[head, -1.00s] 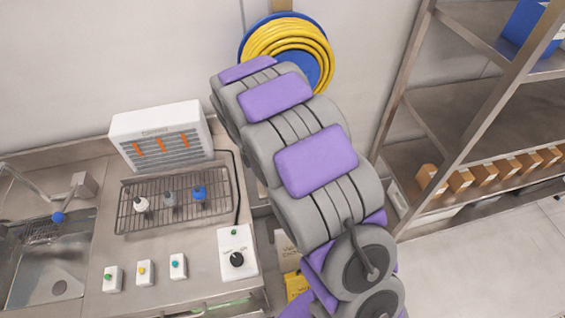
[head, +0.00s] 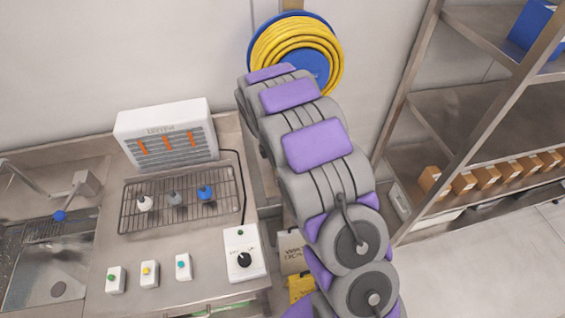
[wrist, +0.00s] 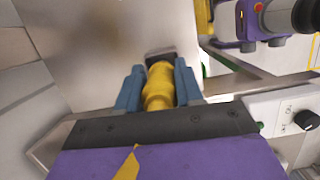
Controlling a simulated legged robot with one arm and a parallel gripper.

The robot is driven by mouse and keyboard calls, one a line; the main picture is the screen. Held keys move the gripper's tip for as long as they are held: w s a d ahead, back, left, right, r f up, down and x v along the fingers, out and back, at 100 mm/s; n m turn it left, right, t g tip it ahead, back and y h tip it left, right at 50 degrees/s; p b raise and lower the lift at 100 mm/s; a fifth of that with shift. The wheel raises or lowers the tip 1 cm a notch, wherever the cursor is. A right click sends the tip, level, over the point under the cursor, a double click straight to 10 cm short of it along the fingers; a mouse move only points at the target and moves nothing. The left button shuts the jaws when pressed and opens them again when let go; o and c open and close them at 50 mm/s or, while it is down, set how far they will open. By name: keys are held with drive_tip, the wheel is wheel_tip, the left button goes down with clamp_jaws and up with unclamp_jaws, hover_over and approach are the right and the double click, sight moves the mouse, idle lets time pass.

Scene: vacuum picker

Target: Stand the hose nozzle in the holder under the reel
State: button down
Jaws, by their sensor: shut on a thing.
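The hose reel (head: 312,72) is a blue disc on the back wall with yellow hose (head: 290,38) coiled on it, partly behind my arm in the head view. My gripper (wrist: 160,82) shows in the wrist view, its two blue-grey fingers shut on the yellow hose nozzle (wrist: 158,88). A dark piece sits at the nozzle's far end. In the head view my arm hides the gripper and the nozzle. I cannot make out the holder under the reel.
The steel counter left of my arm holds a wire rack (head: 135,215) with several small suction cups, a white heater box (head: 165,135) and a white control box (head: 244,252). A steel shelf (head: 440,180) with several orange boxes stands at right.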

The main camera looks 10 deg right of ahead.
drive_tip(key=shift+a, duration=0.4)
drive_tip(key=c, duration=1.1)
unclamp_jaws()
drive_tip(key=o, duration=0.3)
drive_tip(key=shift+d, duration=0.25)
drive_tip(key=shift+o, duration=0.5)
drive_tip(key=shift+d, duration=0.5)
drive_tip(key=shift+a+r, duration=0.2)
drive_tip(key=shift+a, duration=0.1)
drive_tip(key=p+v, duration=0.2)
drive_tip(key=v, duration=0.9)
drive_tip(key=s+d+r+m, duration=0.2)
drive_tip(key=s+r+m, duration=0.3)
drive_tip(key=s+r, duration=0.3)
drive_tip(key=s+r+m+g+y, duration=0.1)
drive_tip(key=s+m, duration=1.1)
drive_tip(key=s, duration=2)
drive_tip(key=shift+s+d+r+g+y, duration=0.15)
drive_tip(key=shift+d+r+g+y, duration=0.3)
drive_tip(key=shift+y, duration=0.45)
